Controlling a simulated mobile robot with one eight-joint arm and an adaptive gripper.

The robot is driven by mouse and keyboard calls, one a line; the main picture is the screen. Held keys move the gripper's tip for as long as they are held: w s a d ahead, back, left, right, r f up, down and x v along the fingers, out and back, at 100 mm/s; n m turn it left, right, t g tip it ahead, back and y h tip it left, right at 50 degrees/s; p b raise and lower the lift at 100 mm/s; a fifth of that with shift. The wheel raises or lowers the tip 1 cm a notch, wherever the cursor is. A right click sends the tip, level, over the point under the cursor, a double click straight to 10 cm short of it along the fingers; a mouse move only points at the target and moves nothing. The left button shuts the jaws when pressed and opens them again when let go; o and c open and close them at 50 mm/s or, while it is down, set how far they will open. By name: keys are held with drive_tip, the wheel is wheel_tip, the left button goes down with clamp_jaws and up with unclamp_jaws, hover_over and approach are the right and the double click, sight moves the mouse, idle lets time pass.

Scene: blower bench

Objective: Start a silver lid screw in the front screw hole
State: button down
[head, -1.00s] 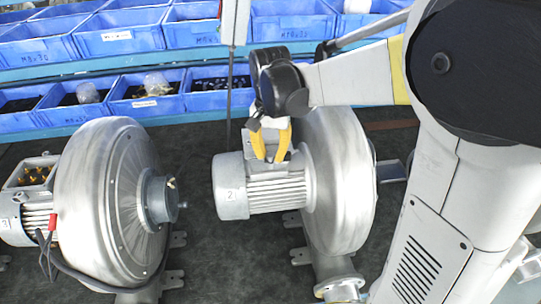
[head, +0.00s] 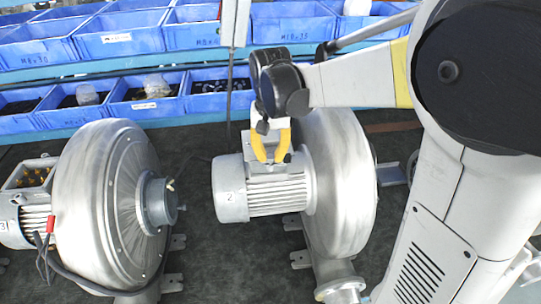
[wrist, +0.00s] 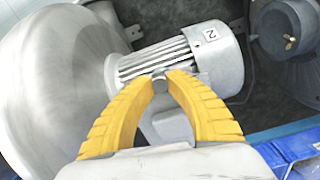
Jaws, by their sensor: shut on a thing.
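The blower marked 2 has a ribbed grey motor (head: 275,190); its ribs and number tag also show in the wrist view (wrist: 205,55). A grey box (head: 238,143) sits on top of this motor, partly hidden behind my gripper. My gripper (head: 270,160) has yellow fingers pointing down at the top of the motor. In the wrist view its fingertips (wrist: 161,75) close together on a small silver piece, which looks like the lid screw (wrist: 159,77). The screw is too small to make out in the head view. The front screw hole cannot be made out in either view.
A second blower (head: 105,205) stands to the left, with an open box (head: 32,174) of brass-coloured terminals and a dark cable (head: 95,285). Blue bins (head: 120,40) line the back. Dark bench surface (head: 205,255) is free between the blowers.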

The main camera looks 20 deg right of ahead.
drive_tip(key=m, duration=0.5)
drive_tip(key=shift+m, duration=0.4)
drive_tip(key=m+b, duration=0.1)
drive_tip(key=m, duration=1.1)
drive_tip(key=shift+m, duration=0.3)
drive_tip(key=m, duration=0.5)
drive_tip(key=c, duration=1.7)
unclamp_jaws()
drive_tip(key=shift+o, duration=0.2)
drive_tip(key=shift+b, duration=0.3)
